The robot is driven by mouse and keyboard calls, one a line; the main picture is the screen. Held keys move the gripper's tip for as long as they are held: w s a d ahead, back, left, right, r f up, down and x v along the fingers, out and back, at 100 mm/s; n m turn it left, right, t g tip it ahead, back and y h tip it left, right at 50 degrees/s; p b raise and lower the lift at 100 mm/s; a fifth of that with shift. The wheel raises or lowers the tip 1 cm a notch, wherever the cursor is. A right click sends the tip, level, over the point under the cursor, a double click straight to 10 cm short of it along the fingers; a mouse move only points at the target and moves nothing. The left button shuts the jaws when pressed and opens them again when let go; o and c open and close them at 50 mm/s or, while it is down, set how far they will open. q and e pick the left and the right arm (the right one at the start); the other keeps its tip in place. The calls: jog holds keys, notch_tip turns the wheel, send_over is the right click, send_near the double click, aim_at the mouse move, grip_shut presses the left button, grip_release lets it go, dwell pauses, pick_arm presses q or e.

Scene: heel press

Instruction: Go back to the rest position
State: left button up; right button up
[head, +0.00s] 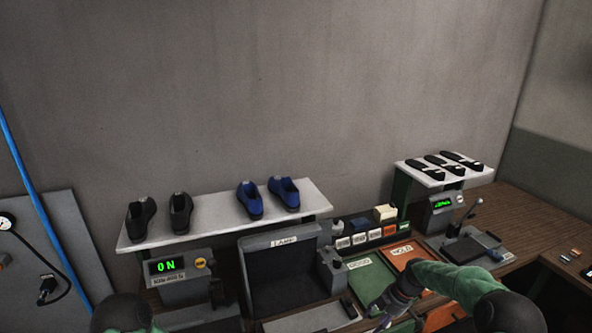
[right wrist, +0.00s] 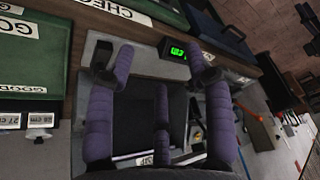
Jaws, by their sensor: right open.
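My right gripper (head: 383,304) is over the bench at the lower right in the head view, above the area in front of the green and orange trays. In the right wrist view, its purple padded fingers (right wrist: 160,58) are spread apart with nothing between them. Behind the fingers is a dark device with a small green display (right wrist: 178,50). Of my left arm only a dark rounded link shows at the bottom left of the head view; the left gripper is out of sight.
A white shelf (head: 225,222) carries black and blue shoes. A smaller shelf (head: 443,174) at right holds several black-and-white pieces. A green tray (head: 372,277), an orange tray (head: 405,255), a lamp box (head: 285,270) and a lever press (head: 465,240) crowd the bench. A blue hose (head: 30,180) hangs left.

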jog(key=s+a+f+m+b, duration=0.2)
jog(key=s+a+f+m, duration=0.1)
jog(key=f, duration=0.4)
jog(key=s+a+f+m+b, duration=0.2)
jog(key=s+f, duration=0.1)
jog(key=f, duration=0.4)
jog(key=s+a+f+m+b, duration=0.2)
jog(key=s+a+f+m, duration=0.15)
jog(key=f, duration=0.25)
pick_arm(q)
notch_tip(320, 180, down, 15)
jog(key=b, duration=0.8)
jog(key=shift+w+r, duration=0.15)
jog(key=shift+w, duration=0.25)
pick_arm(e)
jog(key=s+a+f+m, duration=0.3)
jog(key=s+f+m, duration=0.2)
jog(key=s, duration=0.5)
jog(key=s+a+f+m, duration=0.3)
jog(key=s+f+m, duration=0.2)
jog(key=s+f, duration=0.3)
jog(key=shift+s+a+m, duration=0.35)
jog(key=shift+s+a, duration=0.05)
jog(key=shift+s, duration=1.35)
